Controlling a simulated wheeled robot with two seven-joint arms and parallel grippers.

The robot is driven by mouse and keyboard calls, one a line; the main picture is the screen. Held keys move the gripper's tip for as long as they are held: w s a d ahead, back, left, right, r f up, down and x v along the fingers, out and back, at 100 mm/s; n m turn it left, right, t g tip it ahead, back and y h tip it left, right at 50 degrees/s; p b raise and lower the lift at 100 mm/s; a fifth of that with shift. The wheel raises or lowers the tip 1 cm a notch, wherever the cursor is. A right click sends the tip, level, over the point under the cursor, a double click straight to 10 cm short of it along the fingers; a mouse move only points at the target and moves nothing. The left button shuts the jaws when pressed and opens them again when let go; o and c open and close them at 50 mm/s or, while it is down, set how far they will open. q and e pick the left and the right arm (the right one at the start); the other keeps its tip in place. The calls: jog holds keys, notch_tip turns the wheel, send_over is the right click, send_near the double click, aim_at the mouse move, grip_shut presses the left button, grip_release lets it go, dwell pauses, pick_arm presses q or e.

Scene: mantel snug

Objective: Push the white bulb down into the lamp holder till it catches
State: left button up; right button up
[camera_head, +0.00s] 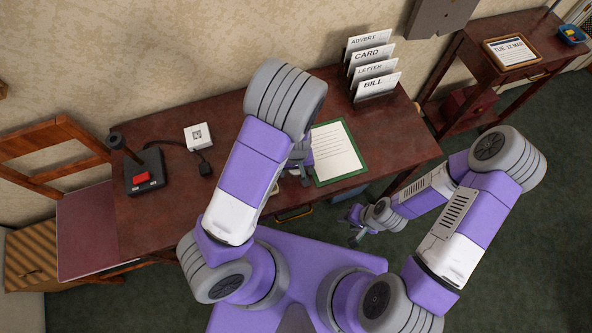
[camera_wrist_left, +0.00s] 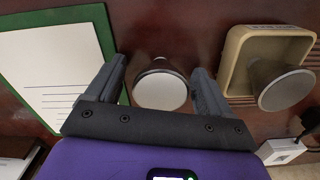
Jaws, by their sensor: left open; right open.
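My left gripper (camera_wrist_left: 160,78) is open and points down at the table, with one finger on each side of a pale, round-faced bulb (camera_wrist_left: 160,91). I cannot tell whether the fingers touch it. To the right in the left wrist view is a square beige holder (camera_wrist_left: 236,61) with a grey-white, cone-shaped, round-faced piece (camera_wrist_left: 286,91) standing over it. I cannot tell how firmly that piece sits. In the head view my left arm hides most of this, and the left gripper (camera_head: 299,165) shows only partly. My right gripper (camera_head: 353,228) is open and empty, off the table's front edge.
A green-bordered sheet (camera_head: 336,152) lies right of the left gripper. Labelled cards (camera_head: 376,84) stand at the back right.

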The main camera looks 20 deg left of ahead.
pick_arm(q)
jog(key=c, duration=1.1)
jog(key=shift+o, duration=0.2)
jog(key=shift+r, duration=0.15)
notch_tip(320, 180, up, 10)
jog(key=p, duration=0.4)
jog(key=w+a+r+m, duration=0.3)
jog(key=a+r+m, duration=0.1)
jog(key=a, duration=0.3)
jog(key=shift+w+r, duration=0.25)
jog(key=shift+w, duration=0.05)
